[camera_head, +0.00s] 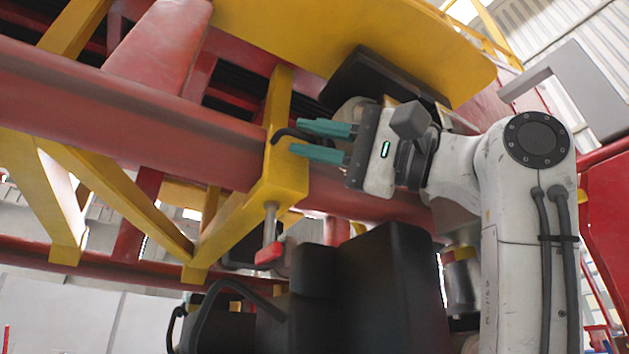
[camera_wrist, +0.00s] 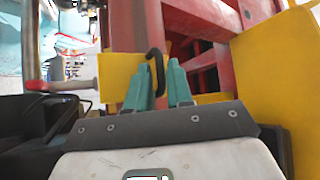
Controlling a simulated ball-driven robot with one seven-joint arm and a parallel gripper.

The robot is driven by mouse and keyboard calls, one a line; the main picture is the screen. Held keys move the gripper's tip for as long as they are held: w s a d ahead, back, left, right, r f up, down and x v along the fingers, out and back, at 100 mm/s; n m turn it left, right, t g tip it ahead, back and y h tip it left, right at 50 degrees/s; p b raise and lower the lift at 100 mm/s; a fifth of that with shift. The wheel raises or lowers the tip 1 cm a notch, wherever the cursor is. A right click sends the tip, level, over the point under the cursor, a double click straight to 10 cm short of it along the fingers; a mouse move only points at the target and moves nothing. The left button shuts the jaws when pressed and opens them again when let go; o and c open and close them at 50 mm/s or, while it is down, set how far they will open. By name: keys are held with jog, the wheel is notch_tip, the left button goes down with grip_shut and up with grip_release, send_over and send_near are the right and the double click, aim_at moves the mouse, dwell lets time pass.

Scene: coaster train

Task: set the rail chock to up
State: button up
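A yellow block (camera_head: 285,180) sits on the red rail beam, with a black bent handle (camera_head: 291,133) on its side. A rod with a red end piece (camera_head: 270,254) hangs below the block. I cannot tell which of these parts is the rail chock itself. My gripper (camera_head: 298,138) has teal fingers, open and pointing left at the handle. In the wrist view the black handle (camera_wrist: 156,68) shows in the gap between the fingertips (camera_wrist: 158,78). Whether a finger touches it cannot be told. The yellow block (camera_wrist: 121,76) and red end piece (camera_wrist: 37,85) lie left there.
The red rail beam (camera_head: 120,120) runs across behind the block, with yellow braces (camera_head: 120,205) below. A yellow curved panel (camera_head: 350,38) and a dark box (camera_head: 350,75) hang close above my gripper. A yellow panel (camera_wrist: 280,70) stands close at right in the wrist view.

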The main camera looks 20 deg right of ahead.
jog(key=b+v, duration=0.3)
jog(key=v, duration=0.8)
jog(key=shift+b, duration=0.35)
